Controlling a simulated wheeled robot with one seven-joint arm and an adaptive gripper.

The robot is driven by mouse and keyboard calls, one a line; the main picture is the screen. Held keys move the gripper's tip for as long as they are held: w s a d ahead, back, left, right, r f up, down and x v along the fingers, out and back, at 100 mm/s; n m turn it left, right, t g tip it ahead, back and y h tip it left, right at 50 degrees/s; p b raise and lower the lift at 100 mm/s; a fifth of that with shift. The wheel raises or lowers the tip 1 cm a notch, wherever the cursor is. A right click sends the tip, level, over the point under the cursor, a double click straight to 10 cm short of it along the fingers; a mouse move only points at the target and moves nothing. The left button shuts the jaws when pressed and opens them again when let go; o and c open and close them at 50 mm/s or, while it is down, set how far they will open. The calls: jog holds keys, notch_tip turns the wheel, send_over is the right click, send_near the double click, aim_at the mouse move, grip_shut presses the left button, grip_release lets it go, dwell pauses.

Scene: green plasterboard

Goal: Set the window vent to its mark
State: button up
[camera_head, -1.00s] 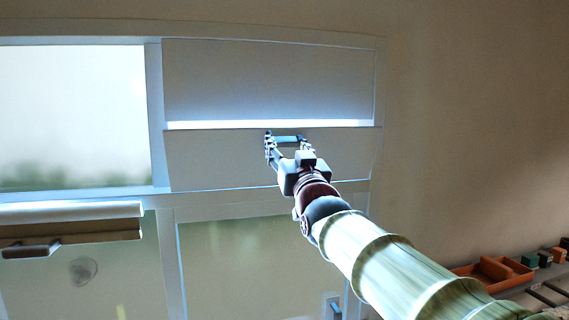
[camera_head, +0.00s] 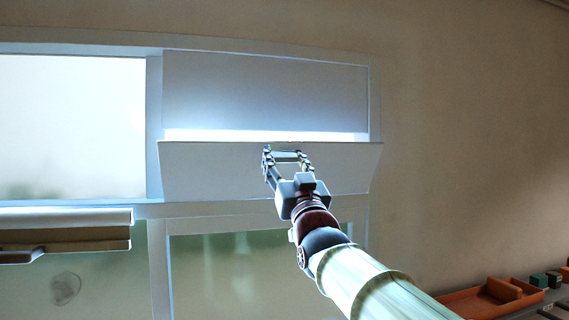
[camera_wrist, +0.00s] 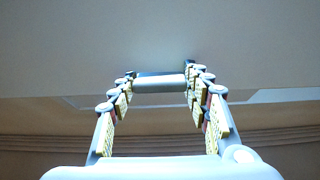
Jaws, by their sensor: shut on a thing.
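The window vent is a pale flap (camera_head: 215,172) in the upper right part of the window in the head view. It is tilted, with its upper edge leaning out into the room and a bright gap behind it. My gripper (camera_head: 287,158) is at the upper middle of the flap, its fingers shut on the vent's handle. The handle shows in the wrist view as a short pale bar (camera_wrist: 160,84) between the fingertips (camera_wrist: 160,76). The flap (camera_wrist: 60,60) fills much of that view. I cannot make out a mark.
A pale panel (camera_head: 265,90) stands above the flap, with a bright window pane (camera_head: 70,125) to its left. A brown bar with a handle (camera_head: 65,238) is at lower left. An orange tray (camera_head: 465,305) lies at lower right. The wall at right is bare.

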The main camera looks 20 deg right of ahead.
jog(key=o, duration=1.7)
jog(key=v, duration=1.2)
